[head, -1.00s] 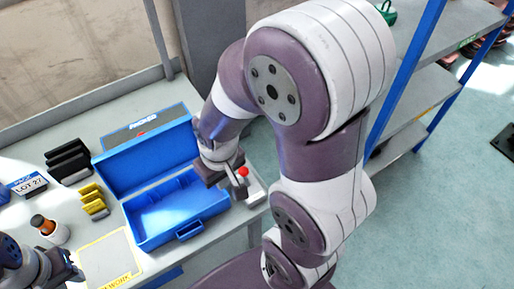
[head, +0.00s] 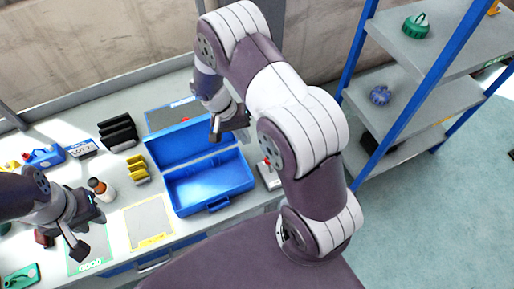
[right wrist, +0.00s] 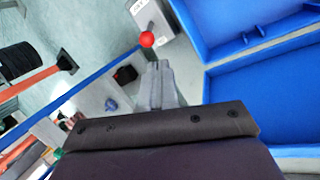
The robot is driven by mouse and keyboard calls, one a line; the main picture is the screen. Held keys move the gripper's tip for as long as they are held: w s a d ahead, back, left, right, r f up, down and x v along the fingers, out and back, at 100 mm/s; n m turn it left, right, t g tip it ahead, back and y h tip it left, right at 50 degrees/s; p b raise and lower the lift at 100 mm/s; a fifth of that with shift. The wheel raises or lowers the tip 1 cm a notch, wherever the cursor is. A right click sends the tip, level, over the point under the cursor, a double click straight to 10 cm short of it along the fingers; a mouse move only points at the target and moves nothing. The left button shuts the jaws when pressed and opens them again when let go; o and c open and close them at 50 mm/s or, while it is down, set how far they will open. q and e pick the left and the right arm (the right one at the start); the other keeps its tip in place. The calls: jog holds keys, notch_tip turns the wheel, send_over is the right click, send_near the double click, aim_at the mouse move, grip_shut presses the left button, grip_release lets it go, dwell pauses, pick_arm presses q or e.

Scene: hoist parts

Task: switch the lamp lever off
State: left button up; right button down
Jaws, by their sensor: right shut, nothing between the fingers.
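The lamp lever has a red ball knob (right wrist: 147,39) and stands on a small grey box (right wrist: 166,22) just right of the blue toolbox. In the head view the knob (head: 267,161) shows small, partly beside my right arm, and I cannot tell which way the lever is set. My right gripper (head: 216,138) is raised over the open toolbox, apart from the lever. In the right wrist view its fingers (right wrist: 160,80) are shut and empty, with the knob beyond them. My left gripper (head: 92,232) is open and empty above the bench's left part.
The open blue toolbox (head: 207,205) lies on the bench, its lid up at the back. Yellow blocks (head: 138,169), black blocks (head: 118,133) and an orange-capped bottle (head: 101,190) stand left of it. A blue-framed shelf (head: 405,70) stands right. A bare mat (head: 148,220) lies in front.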

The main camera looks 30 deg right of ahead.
jog(key=shift+f, duration=0.1)
jog(key=p+x, duration=0.2)
jog(key=x, duration=0.7)
jog(key=shift+d+f+p, duration=0.1)
jog(key=shift+f+p, duration=0.2)
jog(key=shift+f, duration=0.05)
